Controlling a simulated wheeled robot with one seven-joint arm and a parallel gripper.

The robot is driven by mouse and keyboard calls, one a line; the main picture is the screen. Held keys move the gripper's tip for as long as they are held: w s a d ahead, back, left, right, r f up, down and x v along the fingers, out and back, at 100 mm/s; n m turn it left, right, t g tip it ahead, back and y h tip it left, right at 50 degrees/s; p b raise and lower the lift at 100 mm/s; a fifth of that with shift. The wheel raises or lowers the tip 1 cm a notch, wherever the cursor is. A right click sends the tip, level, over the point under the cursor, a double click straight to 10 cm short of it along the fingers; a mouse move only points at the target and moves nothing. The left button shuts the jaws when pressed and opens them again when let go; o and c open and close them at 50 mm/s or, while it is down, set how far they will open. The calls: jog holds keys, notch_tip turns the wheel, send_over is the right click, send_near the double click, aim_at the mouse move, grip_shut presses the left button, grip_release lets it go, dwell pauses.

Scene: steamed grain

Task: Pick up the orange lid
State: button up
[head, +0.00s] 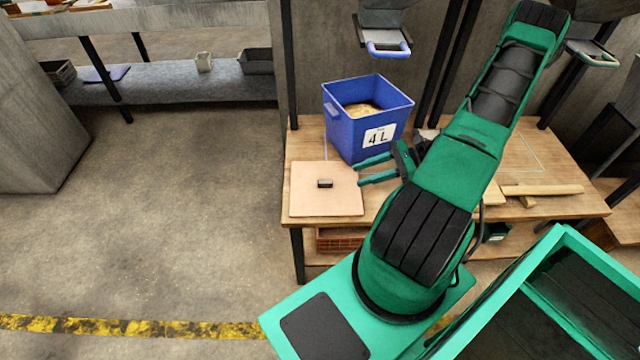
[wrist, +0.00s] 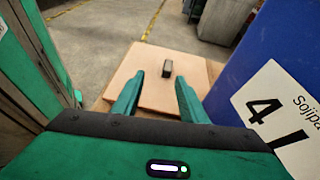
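The orange lid (head: 326,201) is a flat, pale orange square with a small dark handle (head: 325,183) in its middle. It lies at the left end of the wooden table. In the wrist view the lid (wrist: 148,95) lies ahead of the fingers, with its dark handle (wrist: 167,68) beyond the fingertips. My gripper (head: 360,171) is open and empty, to the right of the lid in the head view, with its fingers pointing toward the lid. The fingers also show apart in the wrist view (wrist: 157,83).
A blue bin (head: 346,137) marked 4 L, holding grain, stands behind the lid and close beside my gripper; it also shows in the wrist view (wrist: 262,50). A wooden mallet-like tool (head: 540,190) lies on the table (head: 557,207) at right. Floor left of the table is clear.

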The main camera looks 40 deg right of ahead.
aim_at(328, 181)
jog(key=shift+w+d+f+m+t, duration=0.2)
jog(key=shift+w+f+m+t, duration=0.1)
jog(key=shift+f+m+t, duration=0.25)
jog(key=shift+w+a+f, duration=0.1)
jog(key=shift+w+a, duration=0.05)
jog(key=shift+w, duration=0.05)
jog(key=shift+x, duration=5.15)
jog(key=shift+w, duration=0.2)
grip_shut()
